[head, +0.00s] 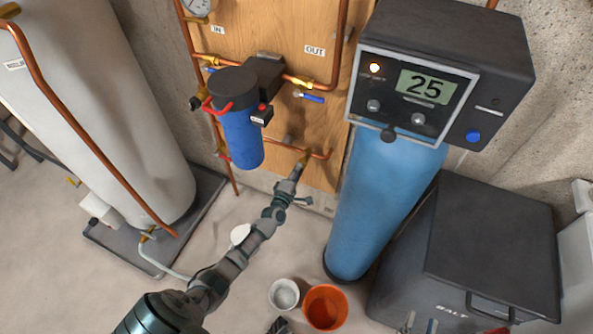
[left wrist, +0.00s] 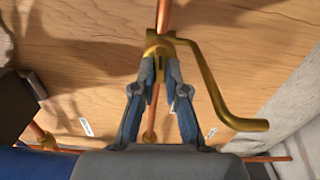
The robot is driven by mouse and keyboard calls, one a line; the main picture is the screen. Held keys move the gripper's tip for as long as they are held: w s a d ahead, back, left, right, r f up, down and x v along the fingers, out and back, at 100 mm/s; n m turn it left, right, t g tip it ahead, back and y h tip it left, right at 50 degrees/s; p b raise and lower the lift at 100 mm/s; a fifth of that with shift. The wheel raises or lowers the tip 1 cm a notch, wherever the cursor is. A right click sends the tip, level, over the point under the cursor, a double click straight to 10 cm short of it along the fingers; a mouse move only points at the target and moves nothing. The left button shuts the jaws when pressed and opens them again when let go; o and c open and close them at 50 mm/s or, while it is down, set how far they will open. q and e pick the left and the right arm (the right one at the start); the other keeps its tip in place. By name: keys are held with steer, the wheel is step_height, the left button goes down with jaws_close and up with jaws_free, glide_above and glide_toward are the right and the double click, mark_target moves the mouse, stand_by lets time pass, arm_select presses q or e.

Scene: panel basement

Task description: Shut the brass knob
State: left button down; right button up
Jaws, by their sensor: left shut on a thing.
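The brass knob (left wrist: 160,47) is at the top centre of the left wrist view, on a copper pipe in front of the wooden board. A long bent brass lever (left wrist: 212,88) reaches from it to the lower right. My left gripper (left wrist: 161,62) is shut on the brass knob, one finger on each side. In the head view my left gripper (head: 298,168) is at the board's lower edge and hides most of the knob. Two small grey tips (head: 419,325) at the bottom edge may be my right gripper; they are cut off.
A blue filter (head: 242,138) hangs left of my left gripper. A blue tank (head: 382,200) with a control head reading 25 (head: 425,87) stands to the right. An orange bucket (head: 326,308), a white bucket (head: 284,294) and a dark salt bin (head: 490,240) stand on the floor.

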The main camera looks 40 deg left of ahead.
arm_select(q)
steer(key=shift+d+f+m, duration=0.3)
steer(key=shift+d+m, duration=0.05)
steer(key=shift+m, duration=0.15)
arm_select(e)
steer(key=shift+f+g, duration=0.3)
arm_select(q)
steer(key=shift+f, duration=0.1)
arm_select(e)
steer(key=shift+w+f, duration=0.1)
arm_select(q)
steer(key=c, duration=1.2)
jaws_free()
arm_select(e)
steer(key=shift+d, duration=0.15)
arm_select(q)
steer(key=shift+r, duration=0.25)
steer(key=shift+s, duration=0.3)
steer(key=v, duration=1.1)
steer(key=shift+s, duration=0.15)
steer(key=shift+f, duration=0.2)
